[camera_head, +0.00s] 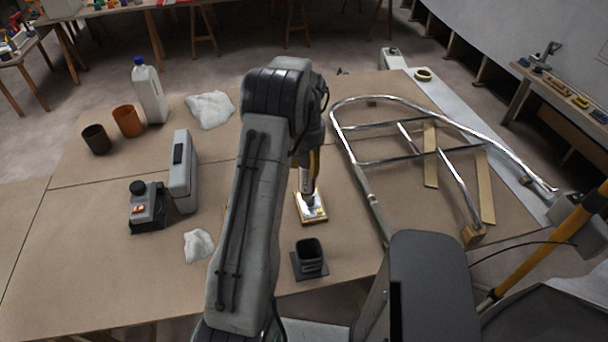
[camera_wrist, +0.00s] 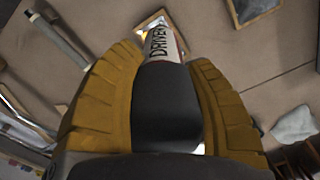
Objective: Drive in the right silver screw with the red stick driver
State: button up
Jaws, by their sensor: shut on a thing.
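My gripper (camera_head: 306,168) shows in the head view above a small wood-edged plate (camera_head: 317,218) on the table. In the wrist view its two yellow fingers (camera_wrist: 165,95) are shut on the stick driver (camera_wrist: 166,105). The driver has a dark grip and a pale label reading "DRIVER", with a little red at its edge. It points down toward the plate, which also shows in the wrist view (camera_wrist: 148,22). The driver's tip and the silver screws cannot be made out; I cannot tell whether the tip touches a screw.
A black square holder (camera_head: 310,257) stands in front of the plate. A bent metal tube frame (camera_head: 362,175) lies to the right. On the left are a grey case (camera_head: 183,172), a black-and-grey device (camera_head: 148,213), two cups (camera_head: 127,121), a white bottle (camera_head: 149,92) and white cloths (camera_head: 209,110).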

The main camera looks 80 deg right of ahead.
aim_at(308, 176)
jog(key=n, duration=0.5)
jog(key=shift+d, duration=0.4)
jog(key=shift+f+b, duration=1.25)
jog(key=shift+f, duration=1.6)
